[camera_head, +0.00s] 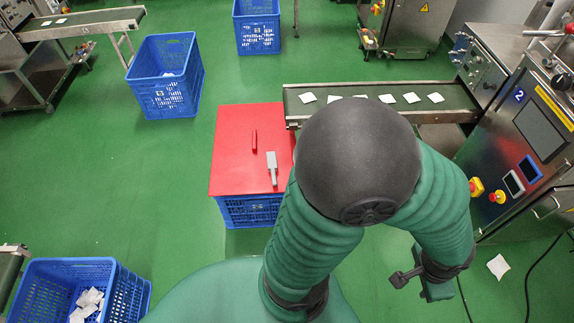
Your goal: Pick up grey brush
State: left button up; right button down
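The grey brush (272,168) lies on the red top (235,170) of a blue crate, near its right side, with its handle end toward me. A thin red tool (254,140) lies to its left. My bent green arm with its black joint rises right of the red top and partly covers its right edge. My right gripper is not in view.
A conveyor (455,101) with several white teabags runs behind the red top. A machine with a screen (537,128) stands at the right. Blue crates (165,100) stand around, one at the bottom left (130,300). Green floor left of the red top is clear.

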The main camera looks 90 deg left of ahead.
aim_at(271, 166)
jog(key=u, duration=2.9)
jog(key=z, duration=4.15)
jog(key=u, duration=4.2)
jog(key=i+z, duration=0.4)
jog(key=i+j+z, duration=0.3)
jog(key=i+z, duration=0.15)
jog(key=i+j, duration=0.05)
jog(key=i, duration=0.05)
